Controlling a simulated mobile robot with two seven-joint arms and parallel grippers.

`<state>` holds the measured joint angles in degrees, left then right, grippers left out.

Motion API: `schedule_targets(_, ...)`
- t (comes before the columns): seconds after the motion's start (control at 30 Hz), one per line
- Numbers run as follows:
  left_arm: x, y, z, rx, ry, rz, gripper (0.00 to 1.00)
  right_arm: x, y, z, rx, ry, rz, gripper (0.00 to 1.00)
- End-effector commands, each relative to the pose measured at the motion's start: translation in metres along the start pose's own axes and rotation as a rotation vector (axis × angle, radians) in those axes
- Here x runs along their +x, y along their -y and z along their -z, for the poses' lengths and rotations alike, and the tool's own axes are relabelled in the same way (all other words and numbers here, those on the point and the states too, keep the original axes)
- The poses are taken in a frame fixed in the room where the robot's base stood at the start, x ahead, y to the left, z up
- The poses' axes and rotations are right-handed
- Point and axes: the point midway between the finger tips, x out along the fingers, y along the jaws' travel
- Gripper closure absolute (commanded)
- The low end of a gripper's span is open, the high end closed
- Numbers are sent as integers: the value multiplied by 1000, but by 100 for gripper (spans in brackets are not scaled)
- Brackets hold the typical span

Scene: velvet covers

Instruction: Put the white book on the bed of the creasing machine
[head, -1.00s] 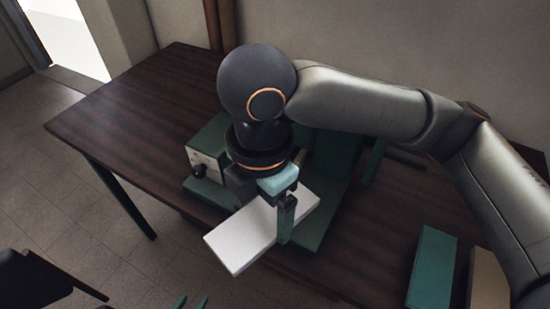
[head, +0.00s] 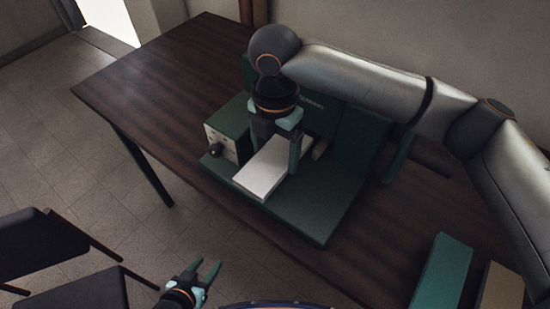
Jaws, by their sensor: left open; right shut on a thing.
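The white book (head: 268,172) is at the green creasing machine, over the left part of its flat bed (head: 308,207). My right gripper (head: 274,150) is shut on the book, with a finger at each side of it. The book looks level and low over the bed; I cannot tell whether it touches. The machine's control box (head: 229,135) stands just left of the book, and its tall back plate (head: 345,125) rises behind, partly hidden by my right arm. My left gripper (head: 207,272) is open and empty at the bottom, in front of the table.
The dark wooden table (head: 150,75) has clear room at the left. A green book (head: 442,272) and a tan book (head: 500,290) stand at the bottom right. Dark chairs (head: 45,245) are at the lower left on the tiled floor.

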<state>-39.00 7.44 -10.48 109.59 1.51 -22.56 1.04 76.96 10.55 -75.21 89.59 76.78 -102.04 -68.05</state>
Motion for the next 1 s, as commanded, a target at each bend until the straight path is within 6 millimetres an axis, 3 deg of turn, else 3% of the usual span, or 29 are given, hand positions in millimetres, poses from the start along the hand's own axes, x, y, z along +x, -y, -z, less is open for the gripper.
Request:
schedule_targets(0.27, 0, 0, 0, 1, 0, 0, 50, 18, -9, -12, -1, 0, 0, 78)
schedule_targets(0.5, -2, 0, 2, 2, 0, -1, 50, 48, -10, -13, -1, -1, 0, 78)
schedule_targets(0.87, -2, 0, 4, 2, -2, -1, 50, 52, -10, -13, 0, -1, -1, 78)
schedule_targets(0.9, -2, 0, 3, 2, -2, -1, 50, 53, -10, -13, 0, 0, -1, 10)
schedule_targets(1.0, -2, 0, 3, 2, -2, -1, 50, 53, -10, -13, 0, 0, -1, 0)
